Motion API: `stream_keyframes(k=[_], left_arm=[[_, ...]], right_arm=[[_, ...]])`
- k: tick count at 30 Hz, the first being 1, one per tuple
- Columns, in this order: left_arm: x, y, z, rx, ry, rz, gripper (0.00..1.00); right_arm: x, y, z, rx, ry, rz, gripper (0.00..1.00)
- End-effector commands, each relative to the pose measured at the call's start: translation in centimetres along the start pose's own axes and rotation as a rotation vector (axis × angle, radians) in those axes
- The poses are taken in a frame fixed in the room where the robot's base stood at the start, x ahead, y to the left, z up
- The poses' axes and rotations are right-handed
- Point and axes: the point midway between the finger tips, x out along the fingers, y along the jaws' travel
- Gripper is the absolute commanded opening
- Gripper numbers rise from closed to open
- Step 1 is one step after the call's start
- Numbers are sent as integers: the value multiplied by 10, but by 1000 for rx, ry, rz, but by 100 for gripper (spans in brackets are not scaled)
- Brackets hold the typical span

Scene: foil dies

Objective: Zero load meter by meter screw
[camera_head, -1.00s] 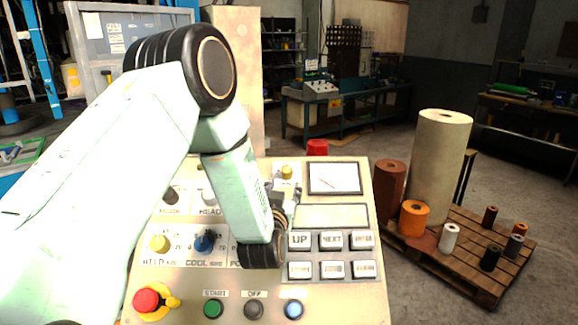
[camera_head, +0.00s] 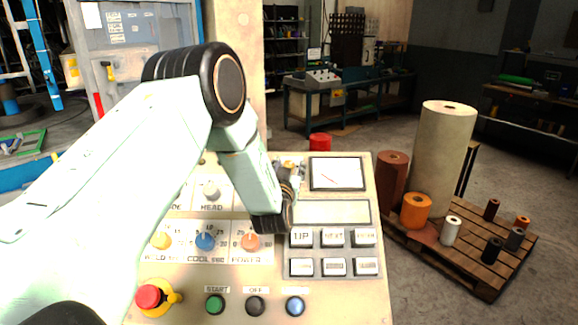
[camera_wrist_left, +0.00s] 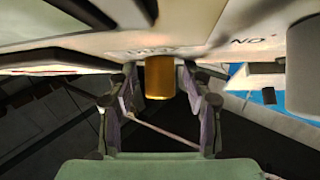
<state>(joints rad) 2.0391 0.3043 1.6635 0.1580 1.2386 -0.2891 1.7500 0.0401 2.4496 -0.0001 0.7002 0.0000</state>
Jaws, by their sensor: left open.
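The load meter (camera_head: 337,174) is a white dial in a dark frame at the top right of the control panel, with a slanted red needle. My left gripper (camera_head: 290,168) is at the panel just left of the meter and mostly covers the meter screw in the head view. In the left wrist view the meter screw (camera_wrist_left: 159,78) is a brass cylinder standing out from the panel. The open fingers of my left gripper (camera_wrist_left: 161,100) are on either side of it, with a gap visible at each side. My right gripper is not in view.
The panel has a red emergency button (camera_head: 148,297), an orange knob (camera_head: 250,242), a blue knob (camera_head: 205,241) and grey keys (camera_head: 333,237) below the display. A red cylinder (camera_head: 320,142) stands behind its top edge. A pallet (camera_head: 485,288) with rolls is at right.

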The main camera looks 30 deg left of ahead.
Motion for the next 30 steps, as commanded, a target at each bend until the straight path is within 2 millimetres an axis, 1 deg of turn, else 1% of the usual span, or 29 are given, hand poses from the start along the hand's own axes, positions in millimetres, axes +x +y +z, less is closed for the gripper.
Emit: stream_keyframes(k=[7, 24, 30], left_arm=[[2, 0, 0, 0, -1, 0, 49], [1, 0, 0, 0, -1, 0, 1], [1, 0, 0, 0, 0, 0, 0]], right_arm=[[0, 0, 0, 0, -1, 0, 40], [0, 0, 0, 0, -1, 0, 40], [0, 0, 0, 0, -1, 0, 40]])
